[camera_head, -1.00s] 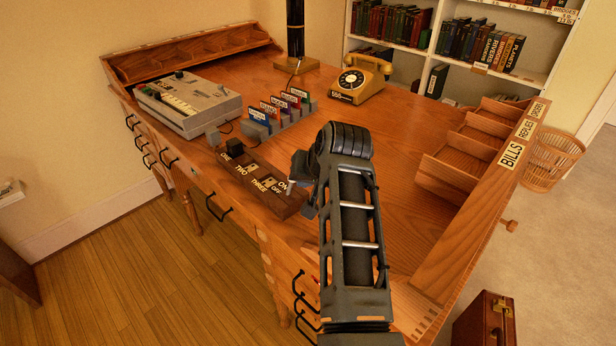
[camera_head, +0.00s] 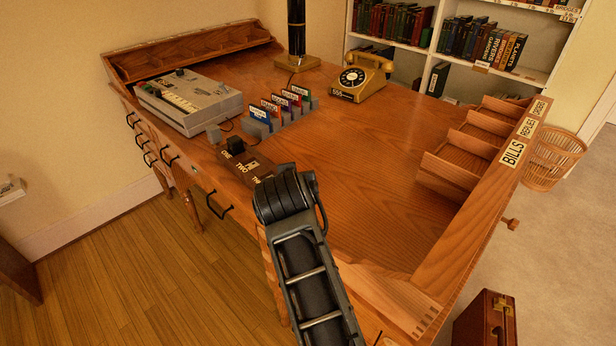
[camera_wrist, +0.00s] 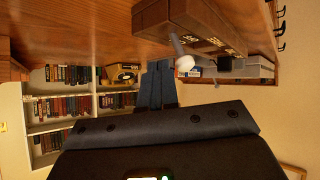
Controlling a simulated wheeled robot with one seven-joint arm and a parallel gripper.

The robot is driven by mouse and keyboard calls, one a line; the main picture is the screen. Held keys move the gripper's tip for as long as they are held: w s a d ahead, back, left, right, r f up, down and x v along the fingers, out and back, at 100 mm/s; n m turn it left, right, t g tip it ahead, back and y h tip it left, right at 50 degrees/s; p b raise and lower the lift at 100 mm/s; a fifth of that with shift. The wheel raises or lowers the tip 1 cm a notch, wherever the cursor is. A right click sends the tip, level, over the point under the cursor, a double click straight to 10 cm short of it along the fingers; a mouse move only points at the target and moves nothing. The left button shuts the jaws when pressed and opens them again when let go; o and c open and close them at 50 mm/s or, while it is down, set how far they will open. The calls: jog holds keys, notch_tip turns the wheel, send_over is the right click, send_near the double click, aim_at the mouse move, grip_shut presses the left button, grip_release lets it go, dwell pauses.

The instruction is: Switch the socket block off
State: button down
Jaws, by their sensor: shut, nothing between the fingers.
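The socket block (camera_head: 233,164) is a dark brown bar on the desk's front left edge, labelled ONE, TWO and THREE. A black plug (camera_head: 236,145) stands in socket ONE. My arm hides the block's right end in the head view. In the wrist view the block (camera_wrist: 205,22) appears upside down at the top. A lever switch with a white knob (camera_wrist: 184,63) sticks out of its near end. My gripper (camera_wrist: 158,66) is shut and empty, its fingertips close beside the knob in that picture. I cannot tell whether they touch. The head view hides the fingers.
A grey machine (camera_head: 190,105) and a rack of coloured cards (camera_head: 276,118) stand behind the block. A yellow telephone (camera_head: 362,78) is farther back. A wooden pigeonhole unit (camera_head: 480,185) lines the right side. The desk's middle is clear.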

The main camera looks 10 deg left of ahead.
jog(key=shift+w+d+f, duration=0.4)
jog(key=shift+w+d, duration=0.05)
jog(key=shift+w, duration=0.1)
